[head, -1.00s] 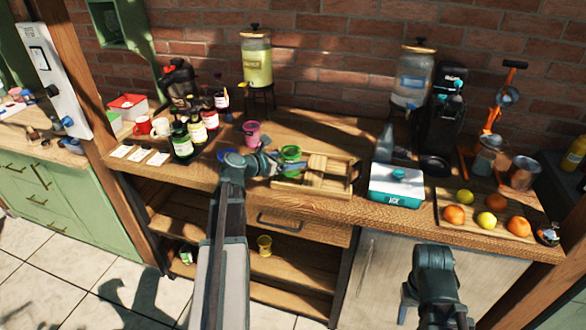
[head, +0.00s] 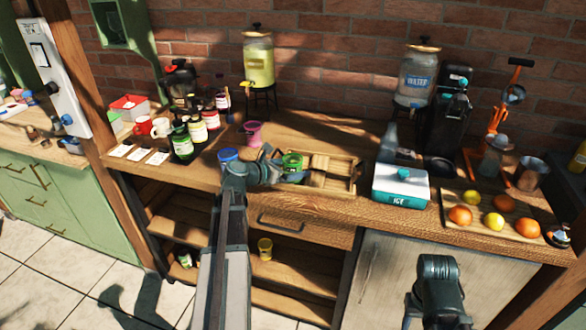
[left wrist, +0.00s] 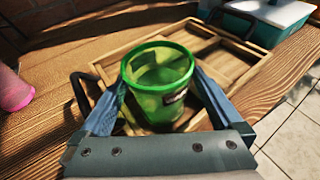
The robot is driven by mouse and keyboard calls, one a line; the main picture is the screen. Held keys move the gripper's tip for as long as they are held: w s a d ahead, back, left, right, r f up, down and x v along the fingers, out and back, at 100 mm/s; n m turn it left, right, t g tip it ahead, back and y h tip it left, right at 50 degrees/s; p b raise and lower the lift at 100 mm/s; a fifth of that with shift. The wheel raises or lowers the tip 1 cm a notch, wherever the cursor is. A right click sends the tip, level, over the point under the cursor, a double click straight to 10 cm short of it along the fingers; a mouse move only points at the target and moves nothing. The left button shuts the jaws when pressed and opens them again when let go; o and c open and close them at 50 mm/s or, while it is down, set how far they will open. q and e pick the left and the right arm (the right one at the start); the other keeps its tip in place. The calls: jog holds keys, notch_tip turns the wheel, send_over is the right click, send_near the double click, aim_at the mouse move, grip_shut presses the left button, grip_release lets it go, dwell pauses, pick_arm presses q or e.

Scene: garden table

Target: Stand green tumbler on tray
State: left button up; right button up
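The green tumbler (head: 291,162) is upright over the left end of the wooden tray (head: 341,184). My left gripper (head: 277,168) has its fingers on both sides of the tumbler. In the left wrist view the tumbler (left wrist: 157,82) sits between the two blue-grey fingers, which meet its sides; the tray (left wrist: 262,62) lies beneath and behind it. I cannot tell whether the tumbler's base touches the tray. My right arm shows at the lower right, in front of the counter; its fingertips are not clear.
A pink tumbler (head: 253,132) and a blue one (head: 228,156) stand left of the tray. A yellow tumbler (head: 265,249) is on the lower shelf. An ice box (head: 401,184) stands right of the tray. The tray's right part is clear.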

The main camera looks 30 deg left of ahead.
pick_arm(q)
jog(key=shift+r, duration=0.25)
jog(key=p+v, duration=0.4)
jog(key=v, duration=0.6)
jog(key=shift+s+r, duration=0.15)
jog(key=shift+s, duration=0.05)
jog(key=shift+s+a+r, duration=0.15)
jog(key=shift+s+a, duration=0.1)
jog(key=shift+s, duration=0.4)
jog(key=shift+d, duration=0.1)
